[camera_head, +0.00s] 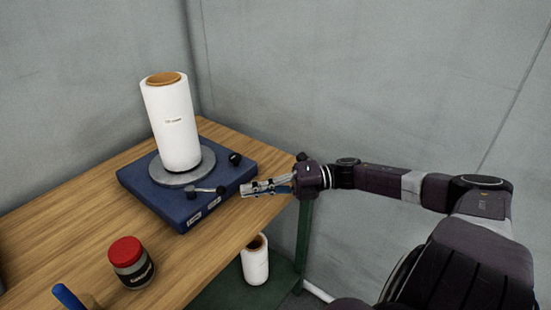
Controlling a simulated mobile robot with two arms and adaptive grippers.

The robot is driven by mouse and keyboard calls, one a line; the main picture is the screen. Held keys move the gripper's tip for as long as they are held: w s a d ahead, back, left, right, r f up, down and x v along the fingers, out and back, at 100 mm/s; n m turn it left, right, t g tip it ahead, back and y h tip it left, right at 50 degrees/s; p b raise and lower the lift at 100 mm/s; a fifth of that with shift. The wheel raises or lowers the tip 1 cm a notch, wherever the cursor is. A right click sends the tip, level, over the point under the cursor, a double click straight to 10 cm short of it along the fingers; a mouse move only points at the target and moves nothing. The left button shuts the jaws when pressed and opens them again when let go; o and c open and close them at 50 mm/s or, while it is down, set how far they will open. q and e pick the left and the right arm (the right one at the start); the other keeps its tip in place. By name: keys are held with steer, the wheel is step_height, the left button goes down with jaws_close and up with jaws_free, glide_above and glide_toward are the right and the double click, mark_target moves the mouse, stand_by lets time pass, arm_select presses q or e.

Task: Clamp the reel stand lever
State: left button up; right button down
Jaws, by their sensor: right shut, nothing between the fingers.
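The reel stand (150,196) is a blue box with a round grey plate on the wooden table. A white reel (175,125) with a brown core stands upright on the plate. A lever (205,190) with dark ends lies at the front of the plate, on top of the box. A black knob (235,158) sits near the box's right corner. My right gripper (244,189) is shut and empty, at the right side of the stand, to the right of the lever and apart from it. My left gripper is not in view.
A jar with a red lid (126,251) stands on the table (60,220) in front of the stand. A blue handle (68,296) shows at the bottom left. Grey walls close off the back.

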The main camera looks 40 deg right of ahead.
steer(key=v, duration=0.5)
steer(key=shift+s+a+f, duration=0.1)
steer(key=shift+s+a, duration=0.1)
steer(key=shift+s, duration=0.2)
steer(key=shift+v, duration=0.95)
steer(key=shift+s+a, duration=0.1)
